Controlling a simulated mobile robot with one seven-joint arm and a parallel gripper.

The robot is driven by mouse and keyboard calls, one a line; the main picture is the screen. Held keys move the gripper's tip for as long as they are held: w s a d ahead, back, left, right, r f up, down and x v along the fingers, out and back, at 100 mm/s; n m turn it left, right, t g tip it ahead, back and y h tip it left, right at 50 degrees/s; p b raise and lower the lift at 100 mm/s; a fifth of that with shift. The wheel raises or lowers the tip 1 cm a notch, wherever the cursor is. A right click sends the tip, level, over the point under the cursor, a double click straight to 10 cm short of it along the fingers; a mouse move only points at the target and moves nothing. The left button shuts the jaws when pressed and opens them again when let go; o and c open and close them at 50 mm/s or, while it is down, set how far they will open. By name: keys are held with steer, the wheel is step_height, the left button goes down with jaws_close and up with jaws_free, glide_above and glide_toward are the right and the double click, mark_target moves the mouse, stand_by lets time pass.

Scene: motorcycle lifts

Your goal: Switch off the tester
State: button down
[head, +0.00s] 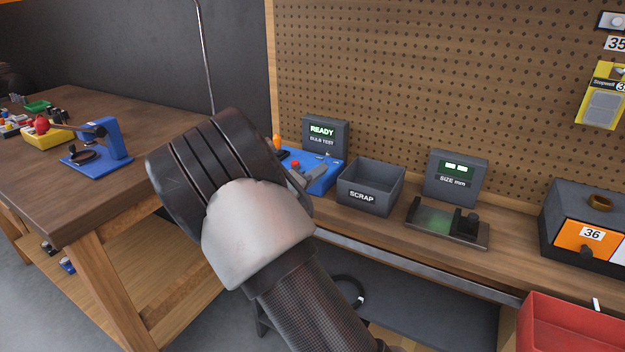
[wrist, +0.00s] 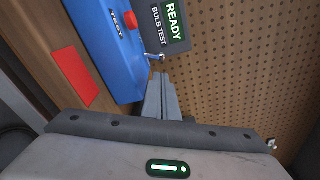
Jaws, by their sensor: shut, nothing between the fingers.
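The bulb tester has a blue base (head: 322,183) and a dark display box (head: 325,137) with lit green READY above BULB TEST. In the wrist view its blue base (wrist: 103,50) carries a TEST label and a red button (wrist: 129,21); the button also shows in the head view (head: 295,164). A small metal toggle lever (wrist: 154,57) sticks out beside the display. My gripper (wrist: 162,80) is shut and empty, its fingertips close to the lever; I cannot tell whether they touch it.
A pegboard (head: 420,70) rises behind. A wooden table (head: 120,150) with a blue fixture (head: 113,140) is at left.

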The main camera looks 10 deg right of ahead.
mark_target(327, 154)
steer(key=b+x, duration=0.1)
steer(key=x, duration=0.4)
steer(key=shift+w, duration=0.15)
steer(key=shift+r+n+p, duration=0.3)
steer(key=shift+p, duration=0.5)
steer(key=shift+a+n+p, duration=0.1)
steer(key=shift+n+p, duration=0.2)
steer(key=shift+p, duration=0.5)
steer(key=n+p, duration=0.1)
steer(key=p, duration=0.2)
steer(key=r+n+p, duration=0.1)
steer(key=p, duration=0.2)
steer(key=shift+w+a+r+n, duration=0.2)
steer(key=shift+w+a+n, duration=0.05)
steer(key=shift+a+n, duration=0.1)
steer(key=n+p, duration=0.1)
steer(key=p, duration=0.1)
steer(key=n+p, duration=0.1)
steer(key=p, duration=0.1)
steer(key=shift+w+a+n, duration=0.25)
steer(key=shift+a+f+t, duration=0.1)
steer(key=shift+f+t, duration=0.1)
steer(key=shift+t, duration=0.1)
